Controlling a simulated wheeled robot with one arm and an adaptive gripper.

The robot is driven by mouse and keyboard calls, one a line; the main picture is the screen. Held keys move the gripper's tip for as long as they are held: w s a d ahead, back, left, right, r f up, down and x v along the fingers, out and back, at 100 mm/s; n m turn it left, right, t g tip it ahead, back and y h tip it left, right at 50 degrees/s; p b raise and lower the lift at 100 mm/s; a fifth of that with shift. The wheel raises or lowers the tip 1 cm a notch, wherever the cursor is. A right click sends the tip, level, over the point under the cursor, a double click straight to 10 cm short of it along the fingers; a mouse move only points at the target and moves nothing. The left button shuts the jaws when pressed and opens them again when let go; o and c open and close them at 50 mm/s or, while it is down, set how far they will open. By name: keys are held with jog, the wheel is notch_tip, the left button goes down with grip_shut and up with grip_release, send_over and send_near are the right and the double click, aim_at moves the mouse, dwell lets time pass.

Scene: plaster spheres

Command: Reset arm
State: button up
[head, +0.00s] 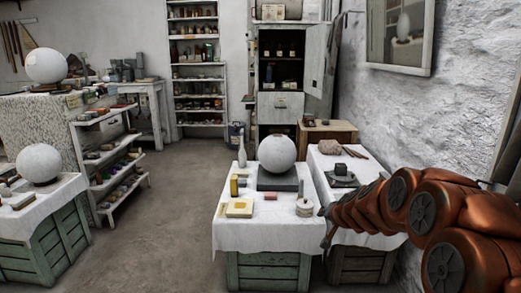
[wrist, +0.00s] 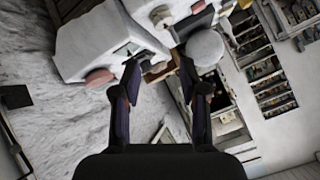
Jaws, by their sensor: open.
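My gripper (wrist: 159,82) is open in the wrist view, its two dark fingers spread apart with nothing between them. In the head view my copper-coloured arm reaches in from the right edge, over the right side of the cloth-covered tables. A white plaster sphere (head: 277,154) rests on a dark block on the middle table (head: 240,236). A sphere also shows in the tilted wrist view (wrist: 205,47), beyond the right finger. Two more white spheres are at the left, one on a high stand (head: 46,66) and one on a low table (head: 39,163).
A yellow block (head: 239,208), a small white jar (head: 304,207) and other small items lie on the middle table. A second clothed table (head: 326,163) stands close to its right, by the rough wall. The floor (head: 165,210) left of the middle table is clear. Shelves (head: 196,80) stand behind.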

jog(key=s+a+r+n+g+y+p, duration=0.1)
jog(key=s+a+r+g+p, duration=0.15)
jog(key=s, duration=0.45)
jog(key=s+a+r+n+g+y+p, duration=0.1)
jog(key=s+a+r+n+p, duration=0.2)
jog(key=s, duration=0.4)
jog(key=s+a+r+g+y+p, duration=0.1)
jog(key=s+a+r+g, duration=0.1)
jog(key=s+a, duration=0.35)
jog(key=s+d+r+g+h+p, duration=0.1)
jog(key=s+d+g+p, duration=0.1)
jog(key=s, duration=0.9)
jog(key=s+d+r+n+g+h+p, duration=0.1)
jog(key=s+d+r+g+p, duration=0.1)
jog(key=s, duration=0.9)
jog(key=s+d+r+g+h+p, duration=0.1)
jog(key=s+d+r+g+p, duration=0.1)
jog(key=s, duration=0.9)
jog(key=shift+d+r+n+g+h+p, duration=0.2)
jog(key=shift+d+n+g+h+p, duration=0.15)
jog(key=shift+d+p, duration=0.3)
jog(key=shift+s+d, duration=0.1)
jog(key=shift+d, duration=0.1)
